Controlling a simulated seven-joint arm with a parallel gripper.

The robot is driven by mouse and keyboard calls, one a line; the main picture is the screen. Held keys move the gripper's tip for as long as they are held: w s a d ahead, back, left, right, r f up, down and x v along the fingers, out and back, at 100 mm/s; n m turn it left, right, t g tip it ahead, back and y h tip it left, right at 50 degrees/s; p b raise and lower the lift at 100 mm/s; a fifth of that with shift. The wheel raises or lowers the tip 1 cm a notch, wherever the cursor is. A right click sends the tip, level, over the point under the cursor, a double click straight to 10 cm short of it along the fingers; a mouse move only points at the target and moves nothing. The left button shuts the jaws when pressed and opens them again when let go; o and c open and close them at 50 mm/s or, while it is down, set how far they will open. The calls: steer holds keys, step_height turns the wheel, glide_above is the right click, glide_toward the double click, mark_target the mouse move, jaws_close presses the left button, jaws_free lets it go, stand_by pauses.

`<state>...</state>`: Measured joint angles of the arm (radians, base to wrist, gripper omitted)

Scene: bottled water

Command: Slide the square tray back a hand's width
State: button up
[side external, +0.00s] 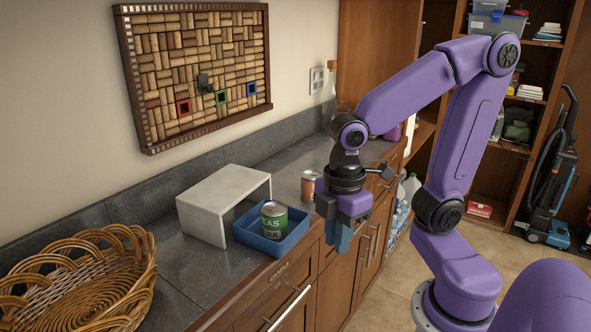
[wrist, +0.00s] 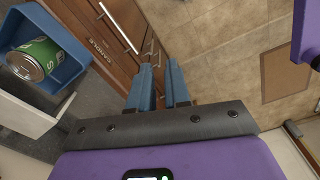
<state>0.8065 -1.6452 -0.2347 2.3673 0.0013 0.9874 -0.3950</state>
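The blue square tray (side external: 288,246) sits on the grey counter near its front edge, with a green can (side external: 273,219) standing inside it. The tray (wrist: 72,72) and the can (wrist: 34,60) also show at the upper left of the wrist view. My gripper (side external: 341,240) points down to the right of the tray, apart from it, in front of the cabinet fronts. In the wrist view its two blue fingers (wrist: 159,68) stand apart with nothing held between them, so it is open.
A white stand (side external: 215,203) is close behind and left of the tray. A wicker basket (side external: 80,285) sits at the left, an orange can (side external: 308,187) and a tall bottle (side external: 330,100) farther along the counter. A cork board (side external: 200,65) hangs on the wall.

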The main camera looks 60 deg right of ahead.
steer(key=w+d+r+n, duration=0.2)
steer(key=w+d+r, duration=0.1)
steer(key=w, duration=0.7)
step_height(320, 180, up, 2)
steer(key=n, duration=0.3)
glide_above(298, 227)
steer(key=shift+w, duration=0.15)
step_height(298, 227, down, 17)
steer(key=shift+f, duration=0.15)
steer(key=shift+c, duration=0.3)
jaws_close()
